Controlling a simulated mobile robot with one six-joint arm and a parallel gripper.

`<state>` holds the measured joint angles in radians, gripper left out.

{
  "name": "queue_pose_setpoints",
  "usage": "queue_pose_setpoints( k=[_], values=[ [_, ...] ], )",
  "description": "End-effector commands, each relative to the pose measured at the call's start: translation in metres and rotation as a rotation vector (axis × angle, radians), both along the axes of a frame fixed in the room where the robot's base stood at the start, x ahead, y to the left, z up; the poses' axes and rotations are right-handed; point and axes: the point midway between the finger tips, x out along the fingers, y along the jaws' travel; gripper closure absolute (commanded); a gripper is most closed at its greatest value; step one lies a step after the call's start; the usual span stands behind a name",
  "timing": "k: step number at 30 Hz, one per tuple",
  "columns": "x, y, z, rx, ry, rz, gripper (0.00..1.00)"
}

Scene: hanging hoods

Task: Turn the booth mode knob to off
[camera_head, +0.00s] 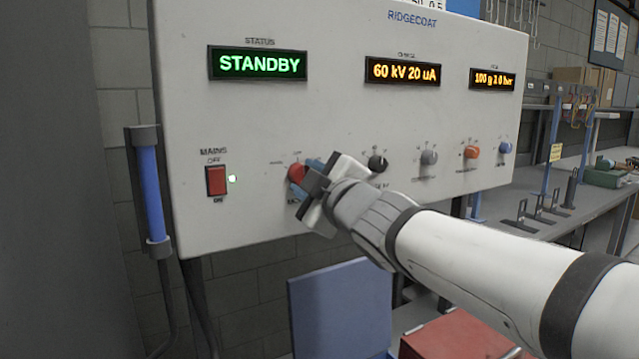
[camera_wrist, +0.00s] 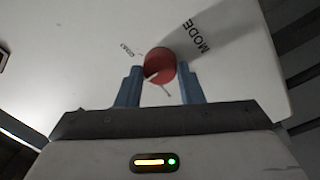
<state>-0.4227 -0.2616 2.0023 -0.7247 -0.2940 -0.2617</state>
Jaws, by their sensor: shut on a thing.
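The red booth mode knob (camera_head: 296,173) is at the lower left of the white control panel. It also shows in the wrist view (camera_wrist: 160,62), near the printed word MODE. A short pale mark on its face points to the lower left there. My gripper (camera_head: 305,178) reaches in from the right, its blue fingers shut on either side of the knob. In the wrist view the fingers (camera_wrist: 161,82) flank the knob's lower part. The status display (camera_head: 258,64) reads STANDBY in green. In the head view, my gripper hides part of the knob's markings.
A black knob (camera_head: 378,163) sits just right of my gripper; grey (camera_head: 429,158), orange (camera_head: 471,152) and blue (camera_head: 505,148) knobs continue the row. A blue tube (camera_head: 151,193) hangs beside the panel.

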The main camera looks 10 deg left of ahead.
Motion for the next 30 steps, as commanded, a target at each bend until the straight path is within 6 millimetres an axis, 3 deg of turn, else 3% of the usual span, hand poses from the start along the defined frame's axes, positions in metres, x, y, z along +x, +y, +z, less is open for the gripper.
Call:
queue_pose_setpoints(
  k=[13,14,21,30],
  values=[
    [-0.0001,0.0001,-0.0005,-0.006,-0.004,0.001,0.89],
    [-0.0002,0.0001,-0.0005,-0.006,-0.004,0.001,0.64],
    [-0.0001,0.0,-0.0003,-0.005,-0.003,0.001,0.44],
    [-0.0032,-0.0023,0.001,-0.005,-0.004,0.001,0.44]
  ],
)
